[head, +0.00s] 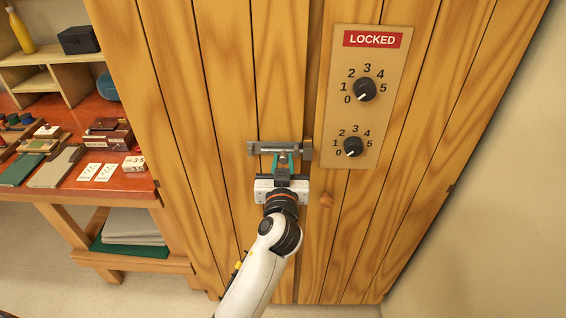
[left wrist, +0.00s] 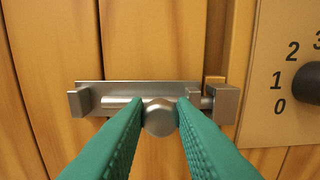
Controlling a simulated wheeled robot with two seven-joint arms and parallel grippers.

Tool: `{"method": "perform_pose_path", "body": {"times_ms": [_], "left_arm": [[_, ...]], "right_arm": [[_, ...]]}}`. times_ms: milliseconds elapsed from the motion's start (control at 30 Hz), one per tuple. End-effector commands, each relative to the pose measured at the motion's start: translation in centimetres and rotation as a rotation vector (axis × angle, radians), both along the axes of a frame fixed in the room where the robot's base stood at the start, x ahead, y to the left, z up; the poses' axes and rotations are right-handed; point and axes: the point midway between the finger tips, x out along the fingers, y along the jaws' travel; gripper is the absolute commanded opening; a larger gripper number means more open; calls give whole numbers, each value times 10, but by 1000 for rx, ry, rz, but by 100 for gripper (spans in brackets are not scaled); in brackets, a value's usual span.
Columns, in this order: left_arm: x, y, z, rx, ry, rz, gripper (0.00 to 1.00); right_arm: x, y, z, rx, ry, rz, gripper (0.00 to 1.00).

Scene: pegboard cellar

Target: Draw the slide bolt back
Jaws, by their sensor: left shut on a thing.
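The slide bolt (head: 262,147) is a grey metal bolt mounted level on the wooden door. In the left wrist view its plate (left wrist: 150,87) carries a rod with a round knob (left wrist: 160,118) near the middle. The rod's right end reaches the metal keeper (left wrist: 227,104), and a metal stop (left wrist: 80,102) stands at the plate's left end. My left gripper (head: 283,163) is at the bolt from below, its green fingers (left wrist: 160,122) shut on the knob from both sides. My right gripper is not in view.
Right of the bolt, a panel (head: 340,120) bears a red LOCKED sign (head: 372,39) and two black dials (head: 364,89), both pointing near 0. A cluttered red-topped bench (head: 110,190) stands at left.

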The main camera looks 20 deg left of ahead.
Motion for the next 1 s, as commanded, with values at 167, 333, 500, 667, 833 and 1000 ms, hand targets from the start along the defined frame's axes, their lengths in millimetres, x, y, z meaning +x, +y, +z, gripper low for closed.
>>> {"method": "perform_pose_path", "body": {"times_ms": [167, 333, 500, 667, 833, 1000], "left_arm": [[-1, 5, 0, 0, 1, 2, 0], [-9, 33, 0, 1, 3, 3, 0], [-14, 48, 0, 1, 1, 2, 0], [-13, 49, 0, 2, 2, 5, 0], [-13, 50, 0, 2, 2, 5, 34], [-13, 48, 0, 1, 0, 3, 44]], "right_arm": [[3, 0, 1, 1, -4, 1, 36], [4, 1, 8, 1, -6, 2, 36], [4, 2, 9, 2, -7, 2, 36], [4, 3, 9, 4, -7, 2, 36], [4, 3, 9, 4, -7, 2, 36], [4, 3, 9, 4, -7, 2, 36]]}}
